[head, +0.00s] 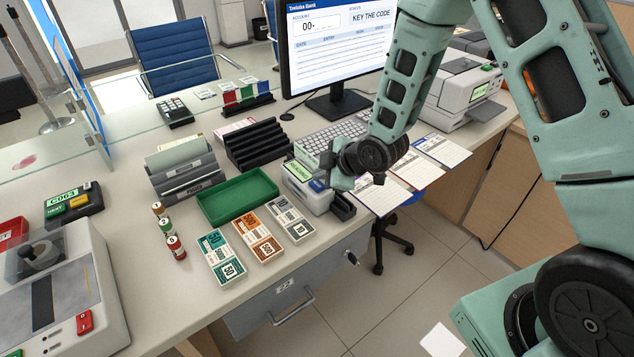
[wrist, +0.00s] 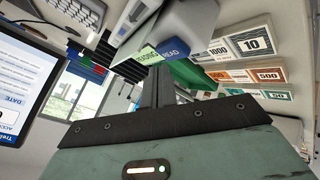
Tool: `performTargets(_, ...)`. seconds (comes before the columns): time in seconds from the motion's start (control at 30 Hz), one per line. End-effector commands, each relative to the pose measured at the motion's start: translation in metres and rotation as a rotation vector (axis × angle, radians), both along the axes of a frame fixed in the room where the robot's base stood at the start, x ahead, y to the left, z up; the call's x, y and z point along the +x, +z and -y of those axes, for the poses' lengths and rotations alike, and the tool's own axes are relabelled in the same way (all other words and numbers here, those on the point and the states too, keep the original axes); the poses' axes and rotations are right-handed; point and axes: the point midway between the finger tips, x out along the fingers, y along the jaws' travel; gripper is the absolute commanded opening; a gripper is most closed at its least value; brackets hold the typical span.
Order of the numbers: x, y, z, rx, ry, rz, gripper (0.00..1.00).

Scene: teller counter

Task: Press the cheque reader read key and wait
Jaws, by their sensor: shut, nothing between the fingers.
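In the wrist view the display (wrist: 147,54) is lit green and the key (wrist: 173,49) reads READ. My gripper (head: 343,184) is shut and empty, close to the right side of the reader. In the wrist view its dark fingers (wrist: 157,88) point towards the display and key. I cannot tell whether they touch the key.
A monitor (head: 335,45) reads KEY THE CODE, with a keyboard (head: 330,138) before it. A green tray (head: 237,201), banknote bundles (head: 260,238) and a black sorter (head: 258,146) stand left of the reader. Printed slips (head: 440,150) lie to the right.

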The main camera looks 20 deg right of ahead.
Motion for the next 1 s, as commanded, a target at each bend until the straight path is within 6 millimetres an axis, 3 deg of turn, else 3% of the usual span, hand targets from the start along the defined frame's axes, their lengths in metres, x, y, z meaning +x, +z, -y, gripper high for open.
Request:
performTargets(0.27,0.0,0.005,0.0,0.0,0.0,0.0,0.0)
performTargets(0.73,0.0,0.048,0.0,0.0,-0.001,0.001,0.0)
performTargets(1.0,0.0,0.05,0.0,0.0,0.0,0.0,0.0)
